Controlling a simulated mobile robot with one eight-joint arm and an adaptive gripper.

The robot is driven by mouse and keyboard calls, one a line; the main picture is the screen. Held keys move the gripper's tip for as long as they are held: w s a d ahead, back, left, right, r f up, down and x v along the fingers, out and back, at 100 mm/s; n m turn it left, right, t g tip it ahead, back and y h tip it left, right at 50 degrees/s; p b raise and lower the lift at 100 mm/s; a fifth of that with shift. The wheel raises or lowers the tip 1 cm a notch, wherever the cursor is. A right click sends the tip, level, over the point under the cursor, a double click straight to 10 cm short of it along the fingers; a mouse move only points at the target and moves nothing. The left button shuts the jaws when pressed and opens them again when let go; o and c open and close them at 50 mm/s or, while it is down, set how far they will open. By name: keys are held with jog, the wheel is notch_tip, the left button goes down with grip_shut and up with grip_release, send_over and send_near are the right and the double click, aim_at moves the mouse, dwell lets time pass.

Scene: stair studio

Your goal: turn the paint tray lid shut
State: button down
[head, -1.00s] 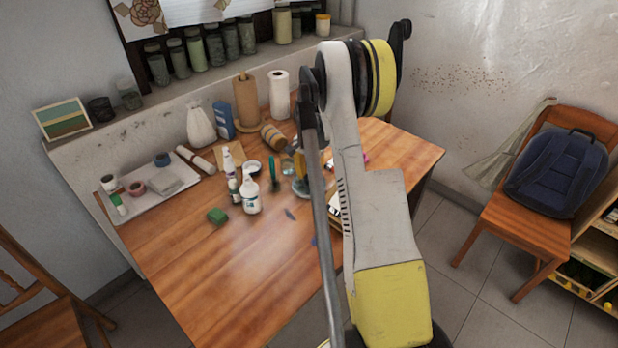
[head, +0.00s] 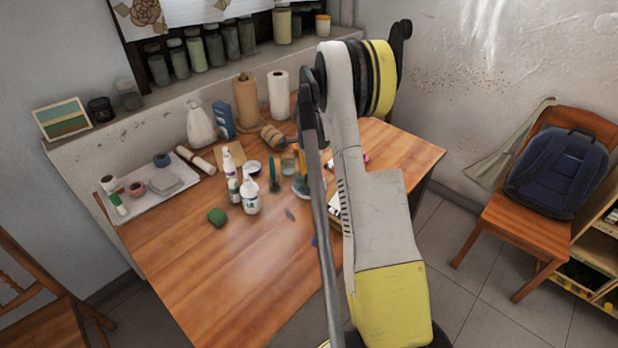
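No paint tray or lid can be made out for sure. A pale, dark-edged flat object (head: 335,212) shows in part on the wooden table, between the thin grey bar and the thick pale link of my arm. The arm covers the rest of it, so I cannot tell whether it is the paint tray or how its lid stands. My gripper is not visible; my own arm links stand over that part of the table.
The wooden table (head: 215,275) is clear at its front left. Paper rolls (head: 279,94) stand at the back. A chair with a blue backpack (head: 562,172) is at right.

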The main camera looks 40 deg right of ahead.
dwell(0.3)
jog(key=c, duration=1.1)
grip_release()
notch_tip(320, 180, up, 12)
